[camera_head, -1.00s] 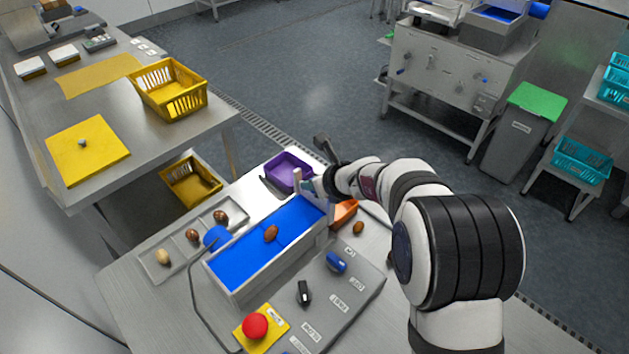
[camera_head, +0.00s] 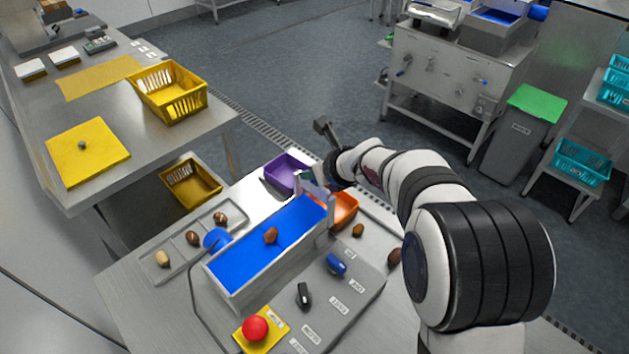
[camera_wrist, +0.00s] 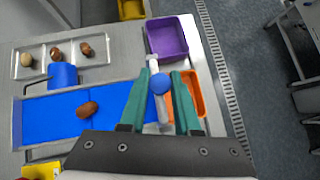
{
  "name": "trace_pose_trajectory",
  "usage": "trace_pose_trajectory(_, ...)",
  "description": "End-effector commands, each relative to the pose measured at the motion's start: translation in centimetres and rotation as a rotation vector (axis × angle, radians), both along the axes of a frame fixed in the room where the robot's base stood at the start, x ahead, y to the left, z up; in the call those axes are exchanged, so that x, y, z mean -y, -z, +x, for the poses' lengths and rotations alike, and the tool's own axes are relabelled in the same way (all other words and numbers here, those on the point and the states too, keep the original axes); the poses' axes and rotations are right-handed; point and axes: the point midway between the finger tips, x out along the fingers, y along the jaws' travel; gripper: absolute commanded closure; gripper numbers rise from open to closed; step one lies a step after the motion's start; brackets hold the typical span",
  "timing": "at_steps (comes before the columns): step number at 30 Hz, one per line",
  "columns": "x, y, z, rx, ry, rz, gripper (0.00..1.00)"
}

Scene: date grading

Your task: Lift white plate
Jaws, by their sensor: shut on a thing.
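The white plate (camera_head: 315,190) stands upright between two posts at the far end of the blue belt. In the wrist view the white plate (camera_wrist: 163,114) is a narrow pale strip with a round blue knob (camera_wrist: 159,83) on top. My gripper (camera_wrist: 164,72) has its green fingers on either side of the knob and is shut on it. In the head view my gripper reaches the plate from the right and its fingertips are hard to make out. The plate's lower edge cannot be made out.
A brown date (camera_head: 271,235) lies on the blue belt (camera_head: 245,255). A purple bin (camera_head: 285,172) and an orange bin (camera_head: 344,212) sit beyond its end. A grey tray (camera_head: 178,270) holds several dates. A control panel with a red button (camera_head: 255,328) is in front.

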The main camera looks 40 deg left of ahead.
Motion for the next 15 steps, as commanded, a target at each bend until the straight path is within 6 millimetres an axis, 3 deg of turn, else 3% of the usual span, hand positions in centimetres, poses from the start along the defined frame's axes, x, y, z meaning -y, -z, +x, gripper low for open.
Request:
trace_pose_trajectory(3, -0.03, -0.98, 0.0, 0.002, 0.001, 0.0, 1.0)
trace_pose_trajectory(11, -0.07, -1.2, 0.02, 0.003, 0.002, 0.003, 1.0)
trace_pose_trajectory(12, -0.08, -1.2, 0.03, 0.004, 0.001, 0.003, 0.62)
trace_pose_trajectory(15, -0.06, -1.12, 0.02, 0.003, 0.002, 0.002, 0.44)
